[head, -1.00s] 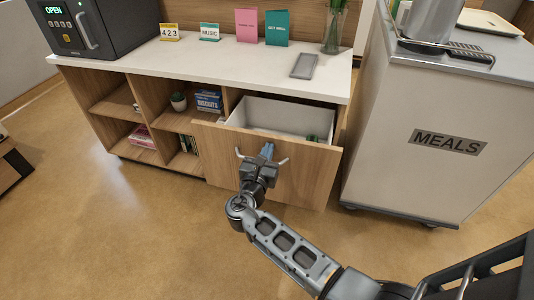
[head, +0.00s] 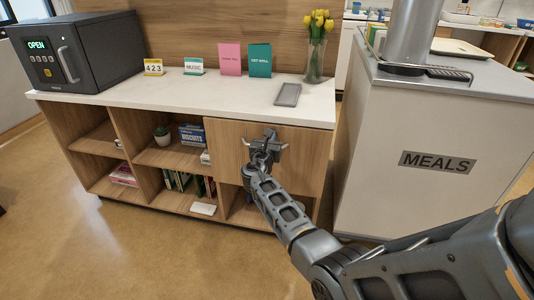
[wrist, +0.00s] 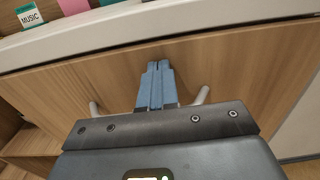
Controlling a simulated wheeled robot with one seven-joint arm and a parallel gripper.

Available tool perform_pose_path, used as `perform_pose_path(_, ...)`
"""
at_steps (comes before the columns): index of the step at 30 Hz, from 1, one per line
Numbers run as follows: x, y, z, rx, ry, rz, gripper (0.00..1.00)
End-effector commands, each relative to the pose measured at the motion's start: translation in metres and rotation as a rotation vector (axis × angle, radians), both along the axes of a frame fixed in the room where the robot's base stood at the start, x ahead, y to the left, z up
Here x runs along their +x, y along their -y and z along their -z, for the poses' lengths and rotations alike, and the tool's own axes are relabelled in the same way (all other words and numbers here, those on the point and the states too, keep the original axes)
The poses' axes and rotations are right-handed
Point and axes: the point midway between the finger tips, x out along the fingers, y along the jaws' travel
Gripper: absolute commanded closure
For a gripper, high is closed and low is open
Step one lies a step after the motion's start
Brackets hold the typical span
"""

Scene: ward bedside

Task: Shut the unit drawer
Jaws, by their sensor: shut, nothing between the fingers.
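The unit drawer (head: 224,141) is in the right part of the wooden unit, under the white top. Its wooden front looks flush with the unit, and no open interior shows. My gripper (head: 268,137) is at the middle of the drawer front, over the pale handle. In the wrist view the drawer front (wrist: 245,75) fills most of the picture. The blue fingers of my gripper (wrist: 158,70) are shut together with nothing between them, pointing at the front between the two handle ends. Whether the fingertips touch the front I cannot tell.
A grey MEALS cart (head: 400,200) stands close on the right of the unit. The unit top (head: 215,95) holds a black safe (head: 90,50), cards, a grey flat device (head: 287,94) and a vase of yellow tulips (head: 316,45). Open floor (head: 150,245) lies in front.

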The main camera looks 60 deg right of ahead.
Motion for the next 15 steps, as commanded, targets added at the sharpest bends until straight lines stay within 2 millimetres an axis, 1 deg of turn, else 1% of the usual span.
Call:
perform_pose_path(1, 0.002, 0.007, 0.002, 0.000, 0.001, 0.001, 1.00)
perform_pose_path(6, 0.007, 0.019, 0.001, 0.000, 0.001, 0.001, 1.00)
perform_pose_path(15, 0.009, 0.025, -0.001, 0.001, 0.002, -0.001, 1.00)
